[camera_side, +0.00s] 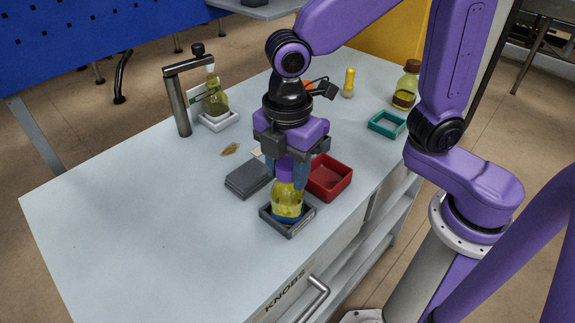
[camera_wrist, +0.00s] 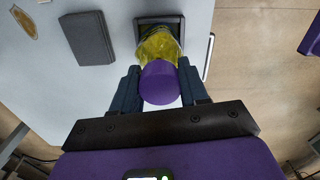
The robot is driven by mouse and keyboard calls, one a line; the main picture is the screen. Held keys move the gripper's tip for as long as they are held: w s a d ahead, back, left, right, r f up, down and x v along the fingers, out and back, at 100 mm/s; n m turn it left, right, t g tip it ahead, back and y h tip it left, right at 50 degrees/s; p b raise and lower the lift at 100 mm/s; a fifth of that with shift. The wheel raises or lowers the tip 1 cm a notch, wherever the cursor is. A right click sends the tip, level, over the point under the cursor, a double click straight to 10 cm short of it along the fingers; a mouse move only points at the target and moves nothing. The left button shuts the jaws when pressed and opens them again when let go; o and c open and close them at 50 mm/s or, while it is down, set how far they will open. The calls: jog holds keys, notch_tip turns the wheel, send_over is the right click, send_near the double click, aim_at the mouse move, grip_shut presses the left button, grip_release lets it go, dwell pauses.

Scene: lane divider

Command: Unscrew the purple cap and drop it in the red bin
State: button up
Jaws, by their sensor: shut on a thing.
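The purple cap (camera_side: 285,172) sits on top of a bottle with yellow contents (camera_side: 288,203), which stands upright in a dark square holder (camera_side: 273,223). My gripper (camera_side: 287,174) points down over the bottle, with its blue-grey fingers on either side of the cap, shut on it. In the wrist view the cap (camera_wrist: 161,84) lies between the two fingertips (camera_wrist: 161,88), and the yellow bottle (camera_wrist: 160,45) shows beyond it. I cannot tell whether the cap is still threaded on. The red bin (camera_side: 335,182) stands just right of the bottle, and it looks empty.
A dark grey block (camera_side: 249,179) lies left of the bottle. A green-yellow bottle (camera_side: 217,98) stands in a white holder beside a metal post (camera_side: 178,105). The table's front left is clear.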

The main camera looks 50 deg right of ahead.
jog(key=shift+n, duration=0.5)
jog(key=shift+n, duration=0.9)
jog(key=shift+n, duration=0.8)
jog(key=o, duration=0.6)
jog(key=shift+m, duration=0.9)
